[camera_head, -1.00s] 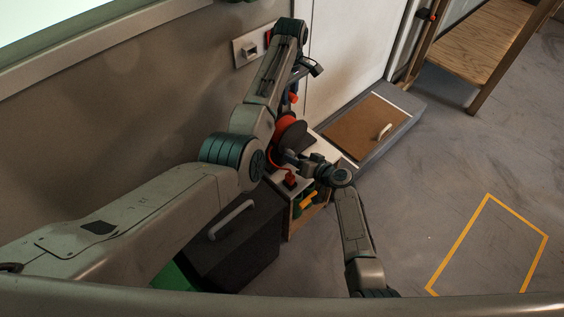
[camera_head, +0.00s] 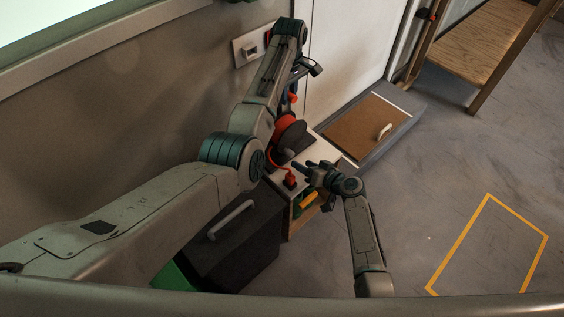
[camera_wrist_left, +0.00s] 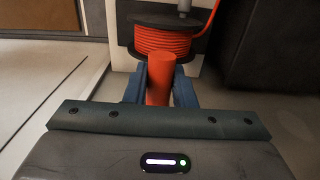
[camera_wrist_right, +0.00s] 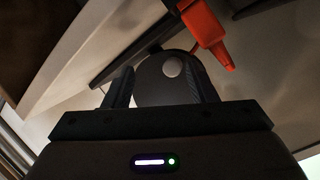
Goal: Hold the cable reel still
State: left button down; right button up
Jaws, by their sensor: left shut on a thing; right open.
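The cable reel (camera_head: 293,136) has dark flanges and orange-red cable. It stands on a light-topped cabinet by the wall. In the left wrist view the wound cable (camera_wrist_left: 166,43) shows just ahead of my left gripper (camera_wrist_left: 160,85). That gripper is shut on a red cylindrical piece (camera_wrist_left: 160,78) in front of the reel; how it joins the reel is not clear. My right gripper (camera_head: 301,167) is open and apart from the reel. A dark round flange (camera_wrist_right: 170,82) with a grey hub shows beyond its fingers.
A red plug-like piece (camera_head: 290,181) sits on the cabinet top (camera_head: 276,177) near my right gripper. A dark box with a handle (camera_head: 235,245) stands at the lower left. A brown-topped grey unit (camera_head: 368,125) lies to the right. The floor at right is clear.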

pick_arm(q)
jog(key=c, duration=1.1)
grip_release()
jog(key=shift+r, duration=0.15)
notch_tip(320, 180, up, 12)
jog(key=shift+f, duration=0.1)
